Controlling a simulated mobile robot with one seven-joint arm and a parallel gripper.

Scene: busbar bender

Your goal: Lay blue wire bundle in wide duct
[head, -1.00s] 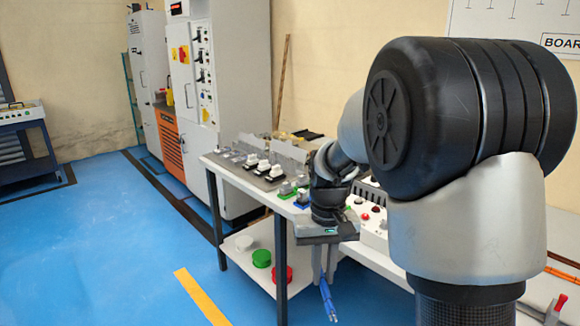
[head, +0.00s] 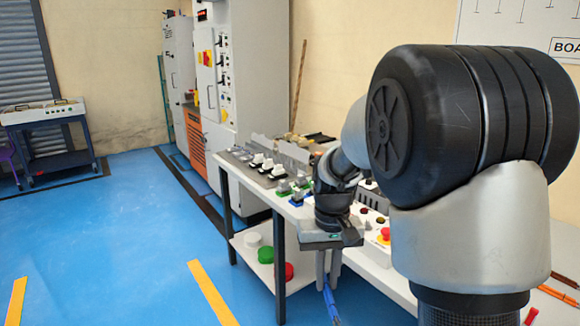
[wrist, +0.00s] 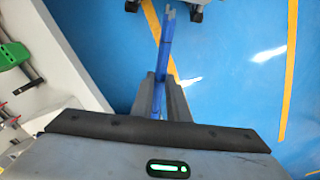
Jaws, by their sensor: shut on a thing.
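My gripper (head: 328,278) points down in front of the table's near edge, with its fingers shut on the blue wire bundle (head: 330,303). The bundle hangs below the fingertips in the head view. In the wrist view the blue wire bundle (wrist: 164,55) sticks out beyond the fingers of my gripper (wrist: 162,85), over the blue floor. Its far end looks grey and split. My arm hides part of the table in the head view. I cannot make out a wide duct in either view.
The white table (head: 240,177) carries switch parts and a control box with a red button (head: 384,233). Its lower shelf holds green and red spools (head: 265,255). Tall grey cabinets (head: 235,90) stand behind. The blue floor (head: 120,240) at left is open.

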